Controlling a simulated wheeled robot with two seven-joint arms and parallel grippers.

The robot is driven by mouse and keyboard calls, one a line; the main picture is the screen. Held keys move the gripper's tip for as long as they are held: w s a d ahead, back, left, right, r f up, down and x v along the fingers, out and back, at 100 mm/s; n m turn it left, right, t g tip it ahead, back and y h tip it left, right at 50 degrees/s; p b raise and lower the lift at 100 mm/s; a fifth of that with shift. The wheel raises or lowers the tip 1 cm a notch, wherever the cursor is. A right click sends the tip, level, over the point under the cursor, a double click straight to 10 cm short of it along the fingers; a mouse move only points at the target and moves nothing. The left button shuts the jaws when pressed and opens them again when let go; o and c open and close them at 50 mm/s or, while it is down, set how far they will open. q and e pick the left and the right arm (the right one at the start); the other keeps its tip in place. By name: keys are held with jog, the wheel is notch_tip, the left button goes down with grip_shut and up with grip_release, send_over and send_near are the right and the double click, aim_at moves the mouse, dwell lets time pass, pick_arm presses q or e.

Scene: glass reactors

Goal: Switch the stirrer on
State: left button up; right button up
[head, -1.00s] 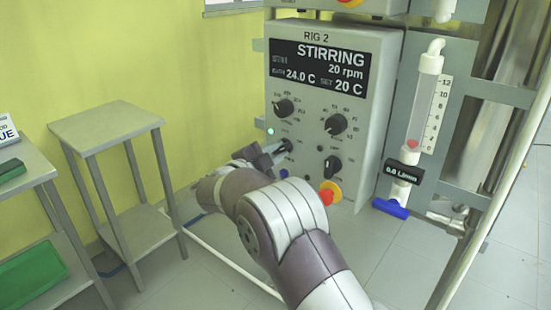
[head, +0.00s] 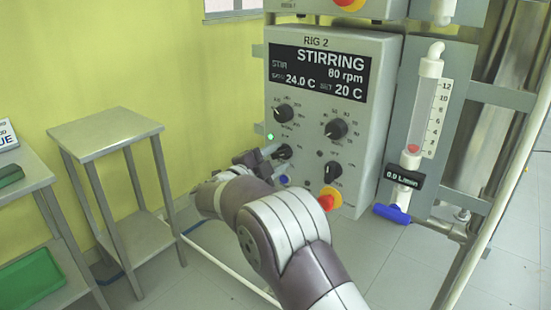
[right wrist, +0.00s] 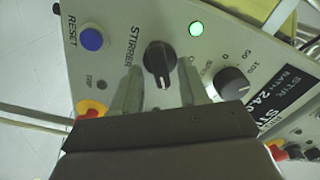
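The control box labelled RIG 2 (head: 388,120) shows STIRRING and 80 rpm on its display (head: 318,73). The black STIRRER knob (right wrist: 159,64) is on its front panel and also shows in the head view (head: 284,152). A green lamp (right wrist: 197,28) beside the knob is lit; it also shows in the head view (head: 270,136). My right gripper (right wrist: 160,88) is open, its fingers spread on either side of the knob with gaps visible at both sides. In the head view the right gripper (head: 268,155) is at the panel's lower left. My left gripper is not in view.
A blue RESET button (right wrist: 92,39) is near the stirrer knob. A red-and-yellow stop button (head: 328,199) and other dials (head: 336,129) share the panel. A flow tube (head: 427,105) stands to the right. A small metal table (head: 105,133) is at left.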

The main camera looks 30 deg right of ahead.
jog(key=p+v, duration=0.2)
jog(key=v, duration=1)
jog(key=shift+s+a, duration=0.2)
jog(key=shift+a, duration=0.15)
